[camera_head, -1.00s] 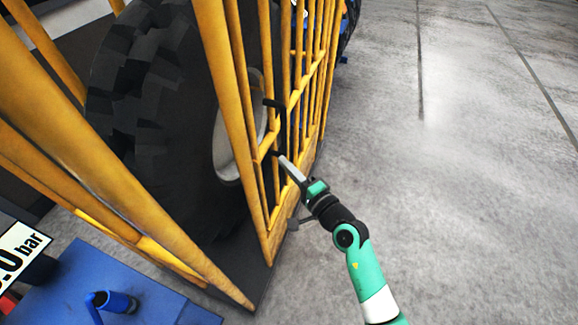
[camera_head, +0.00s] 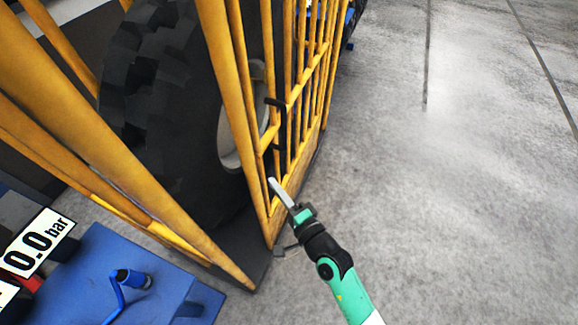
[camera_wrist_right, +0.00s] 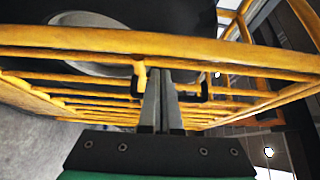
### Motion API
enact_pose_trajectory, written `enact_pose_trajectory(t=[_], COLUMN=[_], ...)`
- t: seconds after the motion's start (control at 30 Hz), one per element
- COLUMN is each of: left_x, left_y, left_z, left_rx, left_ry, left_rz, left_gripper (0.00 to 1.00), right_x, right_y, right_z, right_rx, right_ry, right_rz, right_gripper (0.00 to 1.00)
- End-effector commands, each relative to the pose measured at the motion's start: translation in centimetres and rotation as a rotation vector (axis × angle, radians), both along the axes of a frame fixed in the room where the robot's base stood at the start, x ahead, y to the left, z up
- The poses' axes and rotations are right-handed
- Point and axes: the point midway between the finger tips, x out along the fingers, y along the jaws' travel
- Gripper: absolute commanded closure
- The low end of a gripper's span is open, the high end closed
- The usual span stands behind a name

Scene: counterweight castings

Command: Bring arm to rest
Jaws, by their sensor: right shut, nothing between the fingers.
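My right gripper (camera_head: 272,182) is shut and empty, at the end of my green and black right arm. In the head view it is beside the yellow cage (camera_head: 208,60), close to its barred side, below a black handle (camera_head: 281,122). In the right wrist view its two fingers (camera_wrist_right: 158,75) lie together and point toward the cage bars (camera_wrist_right: 80,38) and the handle (camera_wrist_right: 204,88). I cannot tell whether the fingertips touch a bar. My left gripper is not in view.
A large black tyre (camera_head: 160,110) with a pale rim stands inside the cage. A blue bench (camera_head: 165,285) with a blue hose fitting and a sign (camera_head: 38,243) reading 0.0 bar is at the lower left. The grey concrete floor (camera_head: 470,200) to the right is clear.

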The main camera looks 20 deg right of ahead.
Motion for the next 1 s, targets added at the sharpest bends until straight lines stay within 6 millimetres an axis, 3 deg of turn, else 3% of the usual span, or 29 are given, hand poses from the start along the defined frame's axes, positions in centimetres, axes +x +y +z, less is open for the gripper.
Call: enact_pose_trajectory(t=[0.47,0.57,0.67,0.77,0.8,0.87,1.0], left_x=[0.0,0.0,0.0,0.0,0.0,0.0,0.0], left_y=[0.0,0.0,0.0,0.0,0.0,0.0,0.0], left_z=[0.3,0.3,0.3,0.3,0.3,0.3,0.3], left_rx=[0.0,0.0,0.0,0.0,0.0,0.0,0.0], left_ry=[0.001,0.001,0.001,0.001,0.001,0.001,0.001], left_rz=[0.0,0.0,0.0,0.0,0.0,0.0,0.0], left_gripper=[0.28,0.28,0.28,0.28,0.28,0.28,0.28], right_x=[-0.2,1.0,2.6,3.1,2.8,1.9,-2.3], right_y=[0.2,-0.4,-1.2,-2.2,-2.7,-3.8,-7.5], right_z=[0.0,2.2,7.8,16.2,19.8,25.0,36.3], right_rx=[0.001,0.008,0.043,0.192,0.282,0.446,0.937], right_ry=[-0.003,-0.042,-0.142,-0.283,-0.343,-0.426,-0.594], right_rz=[-0.005,-0.02,-0.035,-0.025,-0.013,0.017,0.181], right_gripper=[1.0,1.0,1.0,1.0,1.0,1.0,1.0])
